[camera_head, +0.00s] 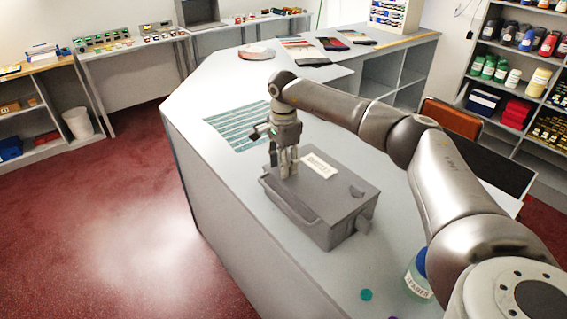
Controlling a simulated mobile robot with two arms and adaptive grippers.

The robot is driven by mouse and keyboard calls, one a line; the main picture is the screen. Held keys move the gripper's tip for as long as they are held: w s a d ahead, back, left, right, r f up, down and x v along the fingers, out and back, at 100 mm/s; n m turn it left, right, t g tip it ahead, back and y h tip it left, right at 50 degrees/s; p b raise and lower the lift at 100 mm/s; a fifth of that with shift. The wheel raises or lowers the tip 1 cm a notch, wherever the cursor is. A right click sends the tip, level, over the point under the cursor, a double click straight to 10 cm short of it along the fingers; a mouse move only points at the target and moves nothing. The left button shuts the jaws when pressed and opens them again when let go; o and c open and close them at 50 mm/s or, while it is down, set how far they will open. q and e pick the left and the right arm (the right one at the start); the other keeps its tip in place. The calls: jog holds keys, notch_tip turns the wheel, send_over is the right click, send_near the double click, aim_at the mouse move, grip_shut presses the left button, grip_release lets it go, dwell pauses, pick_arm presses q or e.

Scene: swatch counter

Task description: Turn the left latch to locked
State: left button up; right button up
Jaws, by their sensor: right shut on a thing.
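A grey box (317,208) with a white label (318,165) on its lid stands on the counter. A dark latch (357,191) shows on the right side of the lid. My right gripper (288,170) points down at the left end of the lid, fingers closed together. It is shut on the left latch, which the fingers mostly hide, so I cannot tell its angle. My left gripper is out of view.
On the grey counter (235,190), a striped teal cloth (235,128) lies left of the box. A jar with a blue lid (418,280) and a teal disc (366,294) are at the near right. My right arm spans the right side. Shelves stand behind.

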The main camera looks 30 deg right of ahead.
jog(key=m, duration=0.4)
jog(key=shift+b, duration=0.35)
jog(key=m, duration=0.3)
jog(key=shift+m, duration=0.4)
jog(key=m, duration=0.4)
jog(key=shift+m+b, duration=0.3)
jog(key=m, duration=0.4)
jog(key=o, duration=1)
